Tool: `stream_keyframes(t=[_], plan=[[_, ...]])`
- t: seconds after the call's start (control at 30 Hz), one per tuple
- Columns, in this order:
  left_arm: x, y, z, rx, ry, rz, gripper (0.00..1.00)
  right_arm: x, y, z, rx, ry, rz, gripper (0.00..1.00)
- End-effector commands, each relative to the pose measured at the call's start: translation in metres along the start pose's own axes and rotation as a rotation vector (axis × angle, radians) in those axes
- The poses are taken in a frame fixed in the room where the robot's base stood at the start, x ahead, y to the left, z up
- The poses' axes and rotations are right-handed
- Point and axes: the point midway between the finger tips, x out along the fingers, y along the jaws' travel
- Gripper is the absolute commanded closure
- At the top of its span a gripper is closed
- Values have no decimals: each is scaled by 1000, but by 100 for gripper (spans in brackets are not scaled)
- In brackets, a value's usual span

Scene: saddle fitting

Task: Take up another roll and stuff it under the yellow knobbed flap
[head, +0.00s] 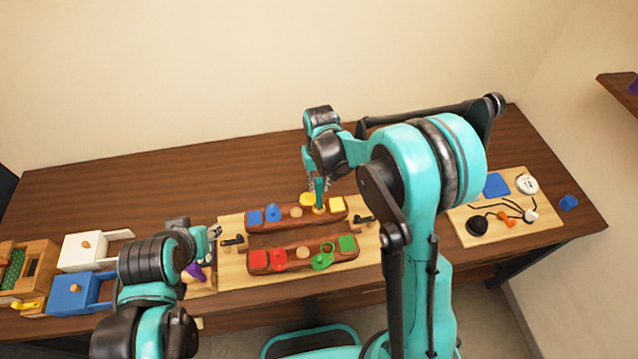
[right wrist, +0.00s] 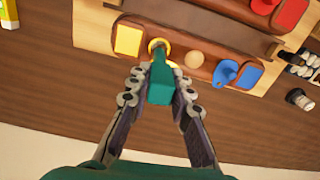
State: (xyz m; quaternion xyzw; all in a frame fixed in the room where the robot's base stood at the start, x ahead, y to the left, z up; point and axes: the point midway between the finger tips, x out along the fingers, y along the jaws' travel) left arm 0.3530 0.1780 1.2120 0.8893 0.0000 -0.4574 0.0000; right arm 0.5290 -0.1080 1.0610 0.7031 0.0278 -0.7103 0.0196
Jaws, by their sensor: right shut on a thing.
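My right gripper (head: 318,185) points down over the back brown saddle bar (head: 283,224) and is shut on a teal-green roll (right wrist: 160,85). The roll stands roughly upright, its far end at a yellow ring-like part (right wrist: 158,45) beside the yellow square (right wrist: 128,40).
The front bar (head: 303,262) carries red and green parts. A blue knob (right wrist: 225,72) and a wooden ball (right wrist: 194,59) are on the back bar. Drawers (head: 84,252) stand at left; a board with cables (head: 462,233) lies at right. The table behind is clear.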

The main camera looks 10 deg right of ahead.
Motion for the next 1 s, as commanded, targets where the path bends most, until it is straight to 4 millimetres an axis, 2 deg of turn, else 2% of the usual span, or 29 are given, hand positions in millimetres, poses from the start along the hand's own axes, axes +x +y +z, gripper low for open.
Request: stream_keyframes(t=[1.0], plan=[[16, 0, 11, 0, 0, 0, 60, 21, 0, 0, 0, 0, 0, 100]])
